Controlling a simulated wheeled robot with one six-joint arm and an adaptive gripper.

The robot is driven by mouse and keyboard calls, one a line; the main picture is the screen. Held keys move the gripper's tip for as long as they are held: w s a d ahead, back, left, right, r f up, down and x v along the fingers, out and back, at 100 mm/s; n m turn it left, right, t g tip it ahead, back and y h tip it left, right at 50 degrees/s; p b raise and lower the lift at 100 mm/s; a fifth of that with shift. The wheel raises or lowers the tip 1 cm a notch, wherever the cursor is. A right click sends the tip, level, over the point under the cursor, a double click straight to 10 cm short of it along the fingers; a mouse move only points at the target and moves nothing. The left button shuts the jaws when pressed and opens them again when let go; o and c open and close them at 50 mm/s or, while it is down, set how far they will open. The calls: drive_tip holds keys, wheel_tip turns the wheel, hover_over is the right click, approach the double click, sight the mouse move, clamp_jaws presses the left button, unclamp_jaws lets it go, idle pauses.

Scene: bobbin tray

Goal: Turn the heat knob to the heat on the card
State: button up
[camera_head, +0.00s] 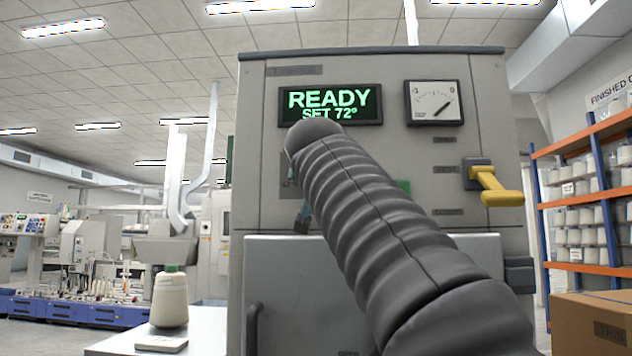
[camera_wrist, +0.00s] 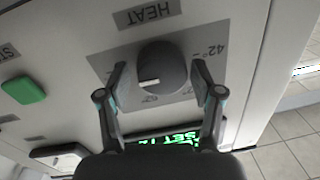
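The dark round heat knob (camera_wrist: 165,62) sits on a grey dial plate (camera_wrist: 104,66) below the HEAT label (camera_wrist: 148,14) in the wrist view. Its white mark points toward the lower left of that picture. Of the dial figures, 42° is legible; others are small or partly covered. My gripper (camera_wrist: 160,76) has one finger on each side of the knob, with visible gaps, so it looks open around it. In the head view my arm hides the knob. The display (camera_head: 330,103) reads READY, SET 72°. A small flat card-like thing (camera_head: 162,343) lies on the white table; its writing is unreadable.
The grey machine panel (camera_head: 470,225) carries a gauge (camera_head: 434,103) and a yellow lever (camera_head: 492,184). A green button (camera_wrist: 23,90) is left of the knob in the wrist view. A thread cone (camera_head: 169,299) stands on the table (camera_head: 207,330). A cardboard box (camera_head: 592,318) is at right.

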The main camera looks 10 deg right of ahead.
idle(0.3)
drive_tip(key=v, duration=1.2)
idle(0.4)
